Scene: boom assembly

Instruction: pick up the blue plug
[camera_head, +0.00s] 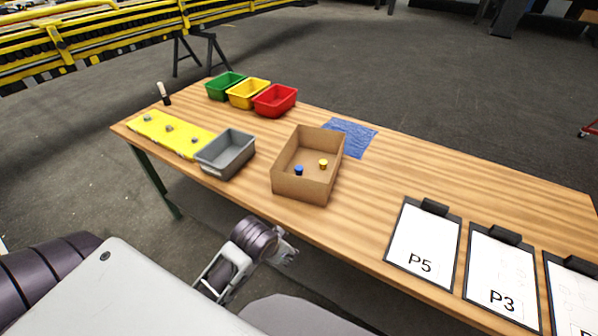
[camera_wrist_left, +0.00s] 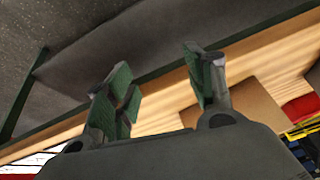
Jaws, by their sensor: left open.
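The blue plug (camera_head: 299,170) stands in the open cardboard box (camera_head: 305,189) on the wooden table, near the box's left side. A yellow plug (camera_head: 323,162) is in the same box, to its right. My left gripper (camera_head: 290,250) is beside the table's front edge, below and in front of the box, apart from both plugs. In the left wrist view its two green-padded fingers (camera_wrist_left: 165,88) are spread with nothing between them. The plugs do not show in the left wrist view. My right gripper is not in view.
A grey bin (camera_head: 226,155) stands left of the box, beside a yellow strip (camera_head: 165,132) with small parts. Green (camera_head: 226,87), yellow (camera_head: 247,94) and red bins (camera_head: 275,101) stand behind. A blue cloth (camera_head: 349,138) and several clipboards (camera_head: 424,246) lie to the right.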

